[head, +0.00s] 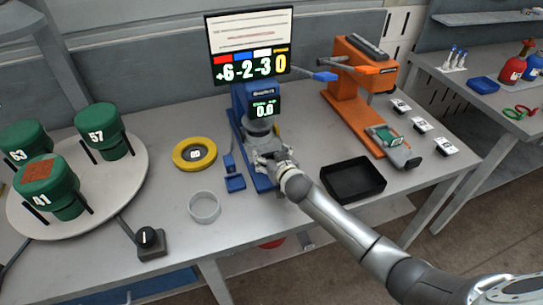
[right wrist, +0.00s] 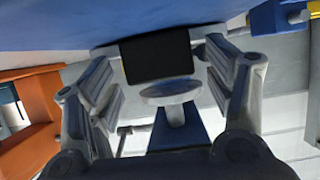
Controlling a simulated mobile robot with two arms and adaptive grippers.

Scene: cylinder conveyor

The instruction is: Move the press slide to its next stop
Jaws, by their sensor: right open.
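My right gripper (head: 272,158) is open in front of the blue bench device (head: 240,98), which has a small display reading 0.0. In the right wrist view its two fingers (right wrist: 170,95) stand apart, with nothing held between them. Beyond them are a round grey disc on a stem (right wrist: 172,92) and a black block (right wrist: 156,57). The orange press (head: 350,90) stands to the right, with an orange-tipped lever (head: 372,70). I cannot tell which part is the press slide. My left gripper is not in view.
A black tray (head: 353,198) lies right of my gripper. A yellow ring (head: 195,153), a clear dish (head: 204,220) and a turntable (head: 130,175) with numbered green cylinders are left. A sign (head: 249,47) reads +6 -2 -3 0. White numbered cards (head: 422,124) lie at right.

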